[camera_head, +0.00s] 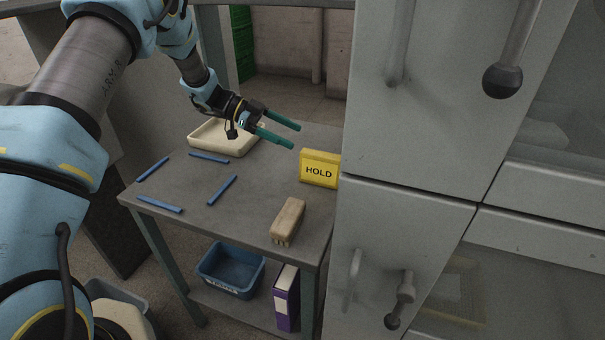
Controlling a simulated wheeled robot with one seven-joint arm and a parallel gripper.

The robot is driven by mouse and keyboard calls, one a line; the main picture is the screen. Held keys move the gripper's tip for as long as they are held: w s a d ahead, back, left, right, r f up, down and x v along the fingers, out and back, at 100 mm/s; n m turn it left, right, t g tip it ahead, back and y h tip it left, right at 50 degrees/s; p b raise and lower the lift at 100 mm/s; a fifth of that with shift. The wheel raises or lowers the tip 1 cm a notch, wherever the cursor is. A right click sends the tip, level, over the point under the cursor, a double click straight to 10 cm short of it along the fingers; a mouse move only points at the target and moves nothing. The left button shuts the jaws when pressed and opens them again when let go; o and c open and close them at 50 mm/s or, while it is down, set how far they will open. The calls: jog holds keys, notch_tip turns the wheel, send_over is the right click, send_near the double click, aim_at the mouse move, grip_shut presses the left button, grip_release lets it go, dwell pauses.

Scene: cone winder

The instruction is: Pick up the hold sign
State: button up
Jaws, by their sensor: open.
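The yellow hold sign (320,168) stands upright on the grey table (256,205), near the table's right edge and close beside the grey cabinet. Its face with the word HOLD shows. My gripper (295,136) is open, with two green fingers apart and nothing between them. It is above the back part of the table, up and to the left of the sign, and does not appear to touch it. My arm reaches in from the left.
A cream tray (196,146) sits behind my gripper. Several blue sticks (222,190) lie on the table's left half. A wooden brush (288,221) lies near the front right. The grey cabinet (405,215) with handles blocks the right side. A blue bin (208,268) and purple binder (281,297) are below.

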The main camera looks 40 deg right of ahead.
aim_at(322, 165)
jog(key=shift+s+a+f+m+g+y, duration=0.4)
jog(key=shift+s+a+f+g+y, duration=0.1)
jog(key=shift+s+f+y, duration=0.2)
jog(key=shift+s+a+f, duration=0.1)
jog(key=shift+s+f, duration=0.05)
jog(key=shift+s, duration=0.15)
jog(key=p+x, duration=0.2)
jog(key=x, duration=0.3)
jog(key=shift+s, duration=0.3)
jog(key=shift+p+x, duration=1.3)
jog(key=shift+x, duration=1.05)
jog(key=shift+a+f, duration=0.15)
jog(key=shift+f, duration=0.05)
grip_shut()
